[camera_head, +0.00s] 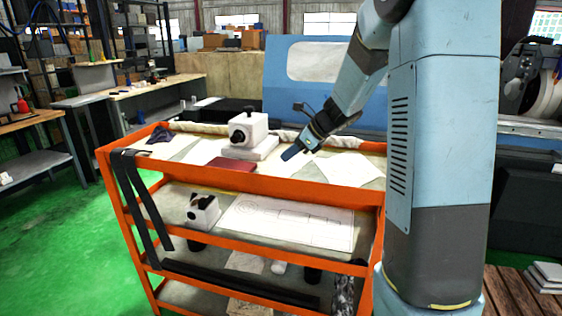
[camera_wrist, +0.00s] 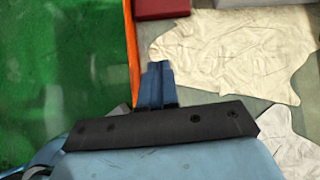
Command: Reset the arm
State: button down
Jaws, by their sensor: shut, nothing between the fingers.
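My gripper (camera_head: 292,152) is above the top shelf of the orange cart (camera_head: 270,176) in the head view, near its front edge. Its blue fingers point down and to the left, close together with nothing between them. In the wrist view my gripper (camera_wrist: 158,66) shows its fingers pressed together, over the cart's orange edge and a cream cloth. No object is held. My arm reaches down to the gripper from the upper right.
The top shelf bears a white block device (camera_head: 248,130), a dark red book (camera_head: 232,164) and pale sheets (camera_head: 352,168). A blue machine (camera_head: 300,90) stands behind the cart. Green floor (camera_head: 60,240) is open to the left. Workbenches (camera_head: 145,88) stand further back.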

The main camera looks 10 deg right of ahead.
jog(key=s+d+r+n+h, duration=0.1)
jog(key=s+r+n+h, duration=0.1)
jog(key=s+n, duration=0.6)
jog(key=s+d+r+n+h, duration=0.1)
jog(key=s+r+n+h, duration=0.2)
jog(key=s+n, duration=0.5)
jog(key=s+d+r+n+t+h, duration=0.1)
jog(key=s+r+n, duration=0.3)
jog(key=s, duration=1.2)
jog(key=shift+s+n+h, duration=0.4)
jog(key=shift+n+h, duration=0.5)
jog(key=shift+n, duration=1)
jog(key=c, duration=1.9)
grip_release()
jog(key=shift+r, duration=0.1)
